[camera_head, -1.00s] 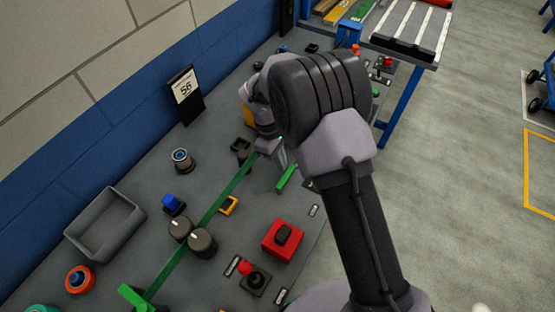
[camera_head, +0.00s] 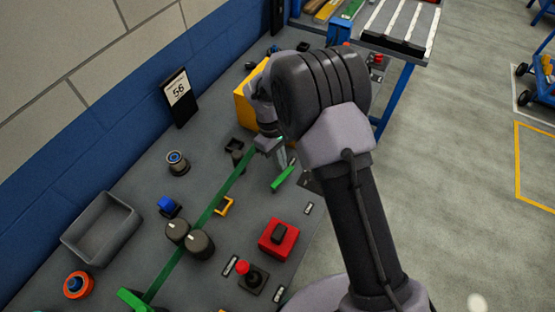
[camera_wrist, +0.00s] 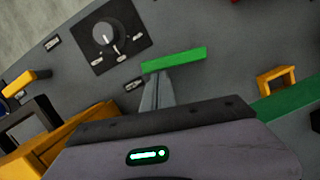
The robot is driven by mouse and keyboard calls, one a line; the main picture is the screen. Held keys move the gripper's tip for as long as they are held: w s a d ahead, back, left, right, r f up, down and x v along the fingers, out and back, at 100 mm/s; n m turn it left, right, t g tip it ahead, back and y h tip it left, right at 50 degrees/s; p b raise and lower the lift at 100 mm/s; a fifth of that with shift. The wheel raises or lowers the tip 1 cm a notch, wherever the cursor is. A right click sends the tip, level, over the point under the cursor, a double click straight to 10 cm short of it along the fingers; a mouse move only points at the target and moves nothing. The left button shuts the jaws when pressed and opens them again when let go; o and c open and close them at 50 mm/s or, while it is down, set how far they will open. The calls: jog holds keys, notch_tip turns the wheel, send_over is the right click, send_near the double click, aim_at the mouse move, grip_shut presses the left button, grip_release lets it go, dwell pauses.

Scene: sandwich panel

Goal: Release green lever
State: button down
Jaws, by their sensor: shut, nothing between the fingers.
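A green lever (camera_head: 283,179), a short flat bar, lies near the right edge of the grey panel. In the wrist view the green lever (camera_wrist: 175,60) runs across just beyond my fingertips. My gripper (camera_head: 283,160) is over the panel just behind the lever. In the wrist view my gripper (camera_wrist: 154,78) has its fingers closed together with nothing between them. Their tips are very close to the lever's near edge; I cannot tell whether they touch. A second green handle (camera_head: 134,300) sits at the lower left. My arm hides part of the panel's right side.
A long green strip (camera_head: 223,191) crosses the panel. Black knobs (camera_head: 200,244), a red switch box (camera_head: 266,238), a joystick (camera_head: 253,275) and a blue button (camera_head: 168,204) stand nearby. A grey bin (camera_head: 89,262) is at left. A yellow box (camera_head: 243,108) stands beside my wrist.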

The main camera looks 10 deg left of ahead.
jog(key=m, duration=0.1)
jog(key=d+m, duration=0.2)
jog(key=shift+s+d+m+g+y, duration=0.1)
jog(key=shift+s+m+g+y, duration=0.2)
jog(key=m, duration=0.1)
jog(key=s+d+m, duration=0.1)
jog(key=m, duration=0.1)
jog(key=d+m+y, duration=0.1)
jog(key=shift+s+d+m+g, duration=0.1)
jog(key=shift+s+m+g, duration=0.2)
jog(key=shift+s, duration=0.05)
jog(key=s+m, duration=0.1)
jog(key=m, duration=0.1)
jog(key=s+d+m+y+b, duration=0.1)
jog(key=m, duration=0.1)
jog(key=shift+s+d, duration=0.1)
jog(key=shift+s+d+m+y+b, duration=0.1)
jog(key=shift+s+m+y+b, duration=0.1)
jog(key=shift+s+m, duration=0.45)
jog(key=shift+s+d+m+y+b, duration=0.1)
jog(key=shift+s+m+y+b, duration=0.15)
jog(key=shift+m, duration=0.7)
jog(key=p+v, duration=0.5)
jog(key=v, duration=1.2)
jog(key=shift+r+p, duration=0.3)
jog(key=shift+p, duration=0.05)
jog(key=shift+s+f, duration=0.1)
